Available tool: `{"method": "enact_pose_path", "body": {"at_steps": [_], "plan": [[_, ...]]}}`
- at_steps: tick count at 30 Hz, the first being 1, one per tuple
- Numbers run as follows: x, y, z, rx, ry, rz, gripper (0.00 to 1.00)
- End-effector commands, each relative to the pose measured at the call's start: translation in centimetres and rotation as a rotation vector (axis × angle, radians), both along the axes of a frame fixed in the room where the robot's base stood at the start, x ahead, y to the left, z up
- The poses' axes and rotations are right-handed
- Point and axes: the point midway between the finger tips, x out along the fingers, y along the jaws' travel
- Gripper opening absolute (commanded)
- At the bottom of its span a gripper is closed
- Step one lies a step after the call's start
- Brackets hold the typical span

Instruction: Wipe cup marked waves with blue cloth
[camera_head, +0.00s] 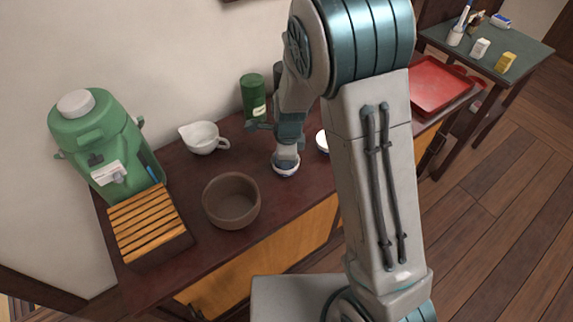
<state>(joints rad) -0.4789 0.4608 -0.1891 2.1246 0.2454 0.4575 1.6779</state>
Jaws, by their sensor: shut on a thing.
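My gripper (286,152) points down over the dark counter, directly above a small white cup (285,171) with a bluish band. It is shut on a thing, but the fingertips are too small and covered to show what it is. The gripper's end meets or overlaps the cup's mouth in this view. Another small white round vessel (321,141) stands to the right, partly hidden by my arm. I cannot make out a wave mark on either. No blue cloth can be made out clearly.
A red tray (437,88) lies right, near a side table (490,38) with small items.

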Motion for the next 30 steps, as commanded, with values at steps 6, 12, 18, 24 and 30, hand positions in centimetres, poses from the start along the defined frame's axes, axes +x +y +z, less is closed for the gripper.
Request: {"method": "enact_pose_path", "body": {"at_steps": [6,12,18,24,30], "plan": [[0.05,-0.12,-0.28,0.002,-0.002,0.128,0.20],[0.01,-0.25,-0.25,0.002,-0.003,0.370,0.20],[-0.09,-0.36,-0.23,0.001,-0.001,0.608,0.20],[-0.16,-0.43,-0.14,0.001,-0.001,0.849,0.20],[-0.27,-0.50,-0.11,0.002,0.000,1.088,0.20]]}}
